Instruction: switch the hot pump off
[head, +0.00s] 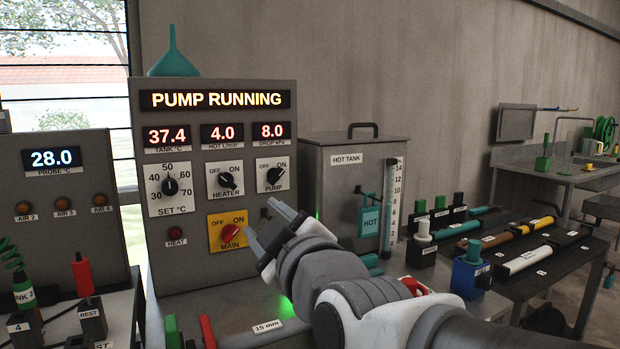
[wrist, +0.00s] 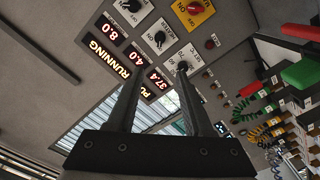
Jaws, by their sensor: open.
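The control panel (head: 215,128) shows a lit "PUMP RUNNING" display (head: 215,99). The PUMP switch (head: 274,176) is a black knob on a white plate at the panel's right, its pointer turned toward ON at upper right. It also shows at the top edge of the wrist view (wrist: 132,5). My gripper (head: 268,225) is open and empty, in front of the panel, below the PUMP switch and right of the red MAIN knob (head: 230,231). Its two fingers also show in the wrist view (wrist: 157,80), apart from the knobs.
The black HEATER knob (head: 227,180) sits left of the PUMP switch, and the SET dial (head: 170,186) farther left. The hot tank (head: 340,170) stands right of the panel. A teal funnel (head: 174,62) stands on top. Red and green handles (head: 207,331) rise at the bottom.

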